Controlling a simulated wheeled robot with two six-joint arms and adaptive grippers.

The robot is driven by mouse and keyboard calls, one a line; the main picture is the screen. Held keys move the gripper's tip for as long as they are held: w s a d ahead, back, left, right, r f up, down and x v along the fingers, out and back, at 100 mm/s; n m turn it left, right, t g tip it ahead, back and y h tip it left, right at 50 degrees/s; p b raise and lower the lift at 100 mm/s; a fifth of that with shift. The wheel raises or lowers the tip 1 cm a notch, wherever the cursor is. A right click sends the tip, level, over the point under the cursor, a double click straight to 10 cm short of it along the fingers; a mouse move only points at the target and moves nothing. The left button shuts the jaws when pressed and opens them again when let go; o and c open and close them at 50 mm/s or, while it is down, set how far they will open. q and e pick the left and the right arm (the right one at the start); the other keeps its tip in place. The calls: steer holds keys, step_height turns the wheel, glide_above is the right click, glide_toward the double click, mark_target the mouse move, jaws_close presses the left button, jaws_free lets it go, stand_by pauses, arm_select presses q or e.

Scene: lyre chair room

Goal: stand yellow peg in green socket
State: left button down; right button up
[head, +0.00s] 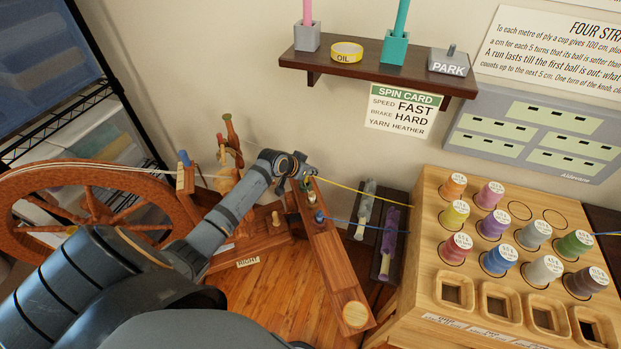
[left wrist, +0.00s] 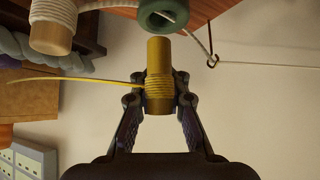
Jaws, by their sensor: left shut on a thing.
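The yellow peg (left wrist: 159,52) is a short cylinder with yellow yarn (left wrist: 159,88) wound around its lower part. My left gripper (left wrist: 160,97) is shut on its wound part. The green socket (left wrist: 164,17) is a thick ring on the wooden beam, close to the peg's free end; I cannot tell whether they touch. A pale cord passes through the ring. In the head view my left gripper (head: 304,172) is over the beam's far end, and the peg is mostly hidden there. My right gripper is not in view.
The wooden beam (head: 335,260) carries a blue peg (head: 319,216) near the gripper. A yellow strand (head: 350,189) and a blue strand (head: 365,225) run right toward the spool stand (head: 430,265). The spinning wheel (head: 90,205) stands left. A wall shelf (head: 375,70) hangs above.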

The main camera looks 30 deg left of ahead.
arm_select(q)
steer(key=shift+w+a+f, duration=0.1)
steer(key=shift+a+f, duration=0.1)
steer(key=shift+f, duration=1.6)
steer(key=shift+b, duration=0.3)
steer(key=shift+f, duration=0.2)
steer(key=c, duration=1.3)
jaws_free()
steer(key=shift+c, duration=0.2)
steer(key=shift+r, duration=0.15)
